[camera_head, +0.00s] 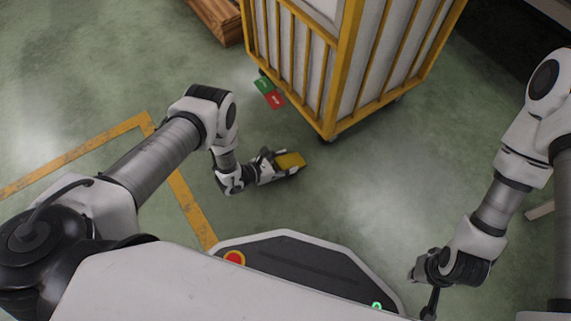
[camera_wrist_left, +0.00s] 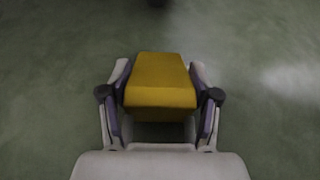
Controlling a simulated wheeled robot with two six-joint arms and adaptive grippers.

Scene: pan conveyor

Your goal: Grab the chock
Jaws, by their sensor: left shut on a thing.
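The chock (camera_head: 290,161) is a yellow block held at the end of my left arm, just in front of the cart in the head view. My left gripper (camera_head: 277,167) is shut on it. In the left wrist view the chock (camera_wrist_left: 160,82) sits between the two fingers of my left gripper (camera_wrist_left: 161,100), one finger against each side. Bare floor shows around it. My right gripper (camera_head: 427,290) is low at the right in the head view, away from the chock. Its fingers are too small and dark to tell whether they are open.
A yellow-framed cart (camera_head: 330,128) with white panels stands on casters behind the chock. A green and red tag (camera_head: 269,93) shows at its lower left. A wooden crate (camera_head: 222,22) is at the top. Yellow lines (camera_head: 188,205) mark the green floor. Floor between my arms is clear.

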